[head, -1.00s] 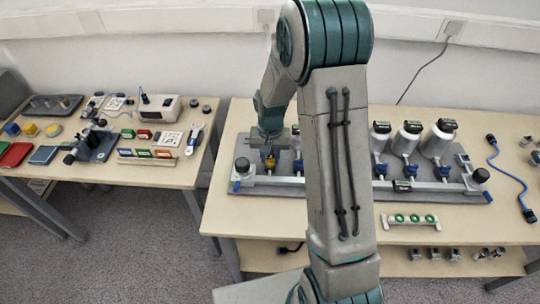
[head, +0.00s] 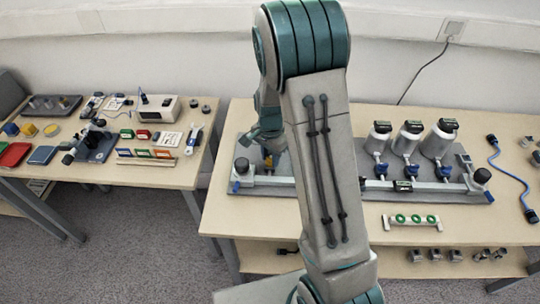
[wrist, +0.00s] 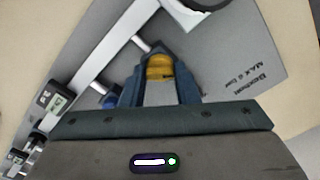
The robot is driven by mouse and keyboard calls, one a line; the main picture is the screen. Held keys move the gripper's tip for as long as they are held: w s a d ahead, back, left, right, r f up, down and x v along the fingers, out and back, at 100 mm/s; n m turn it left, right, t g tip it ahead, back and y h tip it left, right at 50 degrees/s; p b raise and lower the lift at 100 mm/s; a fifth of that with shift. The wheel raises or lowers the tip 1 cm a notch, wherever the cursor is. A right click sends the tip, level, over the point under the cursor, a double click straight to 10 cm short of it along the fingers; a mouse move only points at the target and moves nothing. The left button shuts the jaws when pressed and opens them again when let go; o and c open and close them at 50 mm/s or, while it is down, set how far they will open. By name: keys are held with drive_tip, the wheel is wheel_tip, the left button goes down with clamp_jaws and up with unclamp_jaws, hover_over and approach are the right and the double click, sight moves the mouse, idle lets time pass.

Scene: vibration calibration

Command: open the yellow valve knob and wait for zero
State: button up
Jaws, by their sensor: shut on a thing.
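The yellow valve knob (wrist: 159,68) sits between the two fingers of my gripper (wrist: 160,85) in the wrist view, and the fingers are shut on it. In the head view a bit of the yellow knob (head: 268,158) shows at the left end of the manifold rail (head: 275,181). My gripper there is largely hidden by my arm. A small digital display (wrist: 57,103) is on the rail in the wrist view, and it also shows in the head view (head: 403,186). Its digits are too small to read.
White canisters (head: 411,138) with dark tops stand above blue valve knobs (head: 412,171) on the right of the grey board. A black round knob (head: 481,176) caps the rail's right end. A holder with green rings (head: 411,220) lies in front. The left table (head: 180,175) is crowded.

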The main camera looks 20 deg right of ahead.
sight(270, 159)
drive_tip(key=m+p, duration=0.2)
drive_tip(key=m, duration=0.3)
drive_tip(key=shift+r+m, duration=0.15)
drive_tip(key=shift+m, duration=0.15)
drive_tip(key=shift+m+p, duration=1.3)
drive_tip(key=shift+m, duration=0.9)
drive_tip(key=o, duration=1)
wheel_tip(270, 159, up, 14)
drive_tip(key=shift+f+p, duration=0.2)
drive_tip(key=shift+p, duration=0.2)
